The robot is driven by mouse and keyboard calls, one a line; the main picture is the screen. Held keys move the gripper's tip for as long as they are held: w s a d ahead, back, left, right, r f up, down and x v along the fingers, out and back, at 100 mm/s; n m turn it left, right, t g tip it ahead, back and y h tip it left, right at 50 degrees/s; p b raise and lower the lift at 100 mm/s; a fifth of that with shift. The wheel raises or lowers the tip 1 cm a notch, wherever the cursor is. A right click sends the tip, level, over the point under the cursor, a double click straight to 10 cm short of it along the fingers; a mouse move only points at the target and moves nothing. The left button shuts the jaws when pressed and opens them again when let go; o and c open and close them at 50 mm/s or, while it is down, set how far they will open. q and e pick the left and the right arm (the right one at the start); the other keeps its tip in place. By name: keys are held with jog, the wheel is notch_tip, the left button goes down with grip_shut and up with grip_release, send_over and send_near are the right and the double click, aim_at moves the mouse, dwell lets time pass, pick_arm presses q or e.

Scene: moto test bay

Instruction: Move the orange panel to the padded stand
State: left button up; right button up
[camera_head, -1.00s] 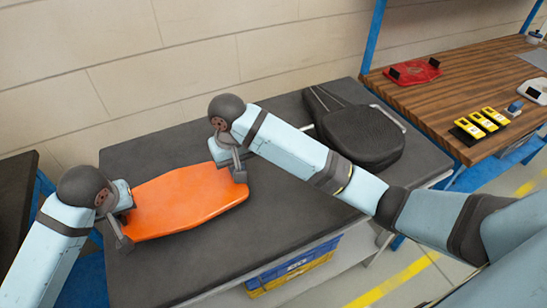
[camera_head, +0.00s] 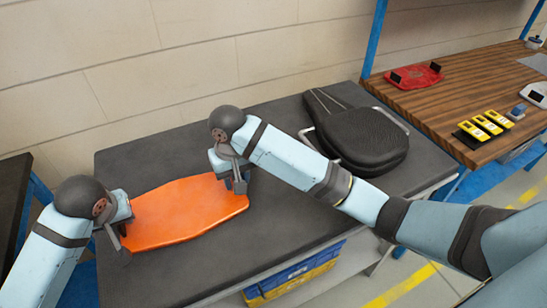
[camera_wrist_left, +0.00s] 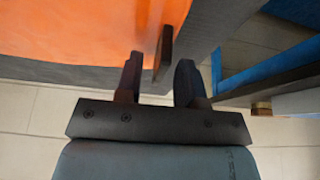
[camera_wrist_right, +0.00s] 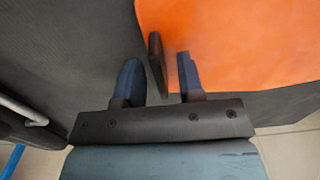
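The orange panel (camera_head: 186,212) lies over the dark top of the long table (camera_head: 300,232), on its left half. It has a dark upright tab at each end. My left gripper (camera_head: 115,238) is at its left end. In the left wrist view the fingers (camera_wrist_left: 160,80) stand apart with the dark tab (camera_wrist_left: 164,48) between them and gaps beside it. My right gripper (camera_head: 238,183) is at its right end. In the right wrist view its fingers (camera_wrist_right: 160,82) are also apart around the other tab (camera_wrist_right: 157,62). I cannot tell which surface is the padded stand.
A black padded seat (camera_head: 365,138) lies on the table's right half. Another dark top (camera_head: 14,195) stands at the left edge. A wooden bench (camera_head: 450,95) at right holds a red part (camera_head: 415,76) and yellow devices (camera_head: 480,128). Blue and yellow crates (camera_head: 290,275) sit below the table.

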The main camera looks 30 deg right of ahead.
jog(key=shift+r, duration=0.65)
pick_arm(q)
jog(key=v, duration=1.1)
jog(key=shift+r, duration=0.15)
pick_arm(e)
notch_tip(320, 180, up, 11)
pick_arm(q)
jog(key=shift+s, duration=0.2)
pick_arm(e)
jog(key=shift+f, duration=0.15)
